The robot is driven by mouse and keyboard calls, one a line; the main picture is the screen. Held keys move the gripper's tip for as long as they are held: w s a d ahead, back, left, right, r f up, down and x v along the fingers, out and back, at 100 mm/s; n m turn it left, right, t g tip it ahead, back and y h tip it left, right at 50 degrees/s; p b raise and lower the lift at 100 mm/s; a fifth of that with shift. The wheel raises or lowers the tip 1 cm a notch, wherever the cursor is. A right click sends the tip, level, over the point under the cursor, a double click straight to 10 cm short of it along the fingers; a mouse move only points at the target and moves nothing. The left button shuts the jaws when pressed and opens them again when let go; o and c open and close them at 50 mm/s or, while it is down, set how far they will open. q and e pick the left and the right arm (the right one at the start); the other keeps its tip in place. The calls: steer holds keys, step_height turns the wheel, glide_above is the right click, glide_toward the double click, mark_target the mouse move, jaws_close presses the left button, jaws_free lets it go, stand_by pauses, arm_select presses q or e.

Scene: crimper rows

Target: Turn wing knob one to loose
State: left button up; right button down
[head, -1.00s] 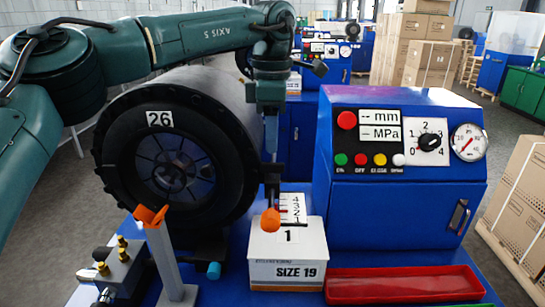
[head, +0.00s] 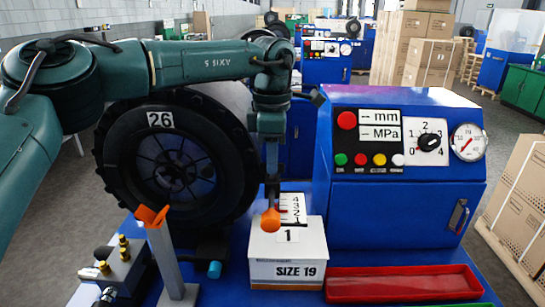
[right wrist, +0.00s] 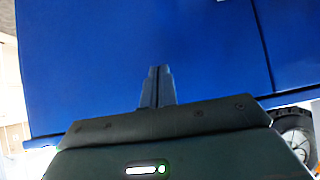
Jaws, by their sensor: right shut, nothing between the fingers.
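A box marked SIZE 19 (head: 288,270) stands on the blue bench, with a label 1 on its top edge. An orange knob (head: 270,221), seemingly the wing knob, sits at its upper left, in front of a card numbered 1 to 4 (head: 292,207). My left gripper (head: 272,194) points straight down onto the knob and appears to touch it. Its fingers are seen edge-on, so their opening is unclear. My right gripper (right wrist: 157,87) is shut and empty in the right wrist view, with a blue panel (right wrist: 160,40) filling the view beyond it.
A blue control cabinet (head: 390,215) with gauge, dial and buttons stands at right. A red tray (head: 400,284) lies before it. A black wheel-like drum (head: 175,170) marked 26 is at left. An orange-topped post (head: 170,260) and a brass-fitted block (head: 118,270) stand in front.

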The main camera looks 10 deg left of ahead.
arm_select(q)
jaws_close()
